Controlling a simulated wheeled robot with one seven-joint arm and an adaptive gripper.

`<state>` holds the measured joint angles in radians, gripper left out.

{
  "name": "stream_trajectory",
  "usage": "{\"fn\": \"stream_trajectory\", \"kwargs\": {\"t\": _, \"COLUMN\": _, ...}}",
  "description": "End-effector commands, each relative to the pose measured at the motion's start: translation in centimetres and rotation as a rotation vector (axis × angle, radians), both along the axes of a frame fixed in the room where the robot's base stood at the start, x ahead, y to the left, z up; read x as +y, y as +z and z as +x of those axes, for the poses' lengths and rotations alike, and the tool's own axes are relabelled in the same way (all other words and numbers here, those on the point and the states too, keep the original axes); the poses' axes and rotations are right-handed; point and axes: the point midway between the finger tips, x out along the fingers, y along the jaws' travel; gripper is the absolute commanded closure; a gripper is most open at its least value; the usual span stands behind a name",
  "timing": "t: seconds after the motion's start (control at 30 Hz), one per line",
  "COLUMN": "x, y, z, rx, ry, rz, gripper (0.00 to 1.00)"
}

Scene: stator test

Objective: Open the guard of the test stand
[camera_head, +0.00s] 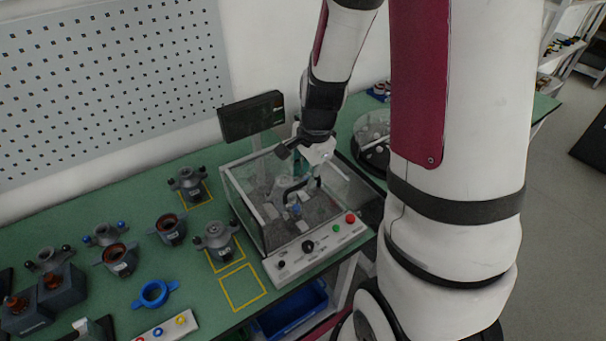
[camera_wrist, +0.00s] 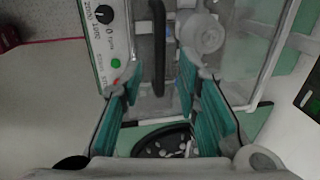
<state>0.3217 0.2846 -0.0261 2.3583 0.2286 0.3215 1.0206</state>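The test stand (camera_head: 307,247) is on the green table, with a clear-walled box behind a light control panel. Its transparent guard (camera_head: 244,205) appears closed. A black bar handle (camera_head: 290,189) on the guard also shows in the wrist view (camera_wrist: 158,45). My gripper (camera_head: 312,175) is over the stand, close to the handle. In the wrist view my gripper (camera_wrist: 160,76) is open, with teal finger pads on either side of the handle's near end. I see no clear contact, and the depth between fingertips and handle is hard to judge.
The panel has a black knob (camera_head: 308,246) and a red button (camera_head: 350,218). A monitor (camera_head: 251,116) stands behind the stand. A round black tray (camera_head: 372,142) is to the right. Several stator parts (camera_head: 168,229) and a blue ring (camera_head: 154,293) are on the left.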

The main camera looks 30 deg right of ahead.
Motion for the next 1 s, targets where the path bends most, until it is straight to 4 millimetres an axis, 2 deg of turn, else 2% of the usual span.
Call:
{"fn": "stream_trajectory", "kwargs": {"t": 0.2, "x": 0.0, "y": -1.4, "z": 0.3, "rx": 0.000, "ry": -0.001, "rz": 0.000, "gripper": 0.70}}
{"fn": "stream_trajectory", "kwargs": {"t": 0.5, "x": 0.0, "y": -1.5, "z": 0.3, "rx": -0.001, "ry": 0.000, "rz": 0.000, "gripper": 0.70}}
{"fn": "stream_trajectory", "kwargs": {"t": 0.57, "x": 0.0, "y": -1.5, "z": 0.3, "rx": -0.001, "ry": 0.000, "rz": 0.000, "gripper": 0.81}}
{"fn": "stream_trajectory", "kwargs": {"t": 0.63, "x": 0.0, "y": -1.5, "z": 0.3, "rx": -0.001, "ry": 0.000, "rz": 0.000, "gripper": 0.97}}
{"fn": "stream_trajectory", "kwargs": {"t": 0.67, "x": 0.0, "y": -1.5, "z": 0.3, "rx": -0.001, "ry": 0.000, "rz": 0.000, "gripper": 1.00}}
{"fn": "stream_trajectory", "kwargs": {"t": 1.0, "x": 0.0, "y": -1.4, "z": 0.4, "rx": 0.004, "ry": 0.002, "rz": 0.000, "gripper": 1.00}}
